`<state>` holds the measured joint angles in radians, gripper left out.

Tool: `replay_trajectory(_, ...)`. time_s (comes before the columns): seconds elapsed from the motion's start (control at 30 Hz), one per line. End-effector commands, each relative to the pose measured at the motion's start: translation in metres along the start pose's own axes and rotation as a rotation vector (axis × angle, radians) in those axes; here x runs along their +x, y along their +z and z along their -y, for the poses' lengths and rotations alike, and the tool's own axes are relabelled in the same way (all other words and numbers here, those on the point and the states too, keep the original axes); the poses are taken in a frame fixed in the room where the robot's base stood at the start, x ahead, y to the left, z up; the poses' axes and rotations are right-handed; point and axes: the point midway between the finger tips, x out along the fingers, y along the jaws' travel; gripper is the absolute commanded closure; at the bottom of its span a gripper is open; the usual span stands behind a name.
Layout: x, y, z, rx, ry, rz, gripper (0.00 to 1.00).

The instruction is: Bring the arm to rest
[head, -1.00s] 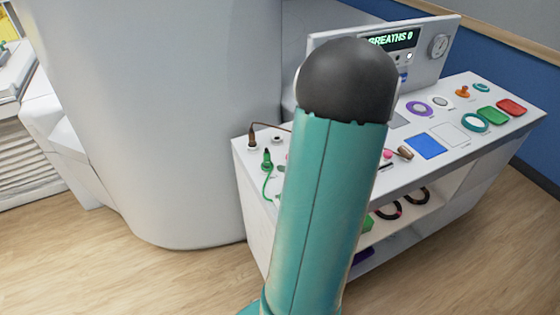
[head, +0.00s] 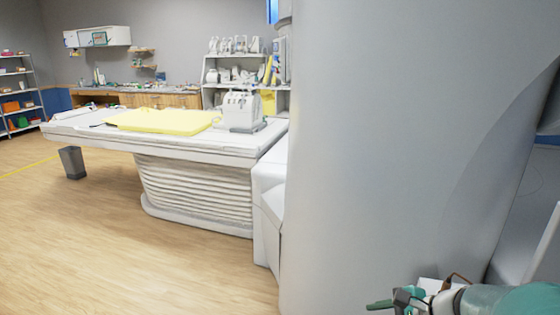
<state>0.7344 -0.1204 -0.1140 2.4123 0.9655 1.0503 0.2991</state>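My arm, teal with a pale joint, shows low at the right edge in the head view. The small dark grey and white parts at its left end appear to be my gripper (head: 408,299), close in front of the big pale grey magnet housing (head: 390,140). A small green piece (head: 380,305) sticks out to the left there. I cannot tell whether it is part of the gripper, held by it or behind it. The fingers are too small and cut off by the bottom edge to judge.
A patient table (head: 190,185) with a yellow pad (head: 160,119) and a white coil-like device (head: 242,110) stands left of the housing. Shelves (head: 18,95) line the back. The wooden floor (head: 90,240) at front left is clear.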

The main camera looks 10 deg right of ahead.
Motion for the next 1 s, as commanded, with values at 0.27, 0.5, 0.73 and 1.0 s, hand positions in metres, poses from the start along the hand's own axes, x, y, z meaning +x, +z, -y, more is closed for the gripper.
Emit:
replay_trajectory(0.27, 0.007, 0.104, -0.036, -0.837, 0.318, -0.088, 0.55)
replay_trajectory(0.5, -0.013, 0.155, -0.052, -1.519, 0.459, -0.213, 0.55)
replay_trajectory(0.73, -0.027, 0.174, -0.053, -1.814, 0.490, -0.297, 0.55)
replay_trajectory(1.0, -0.027, 0.174, -0.052, -1.823, 0.494, -0.301, 0.55)
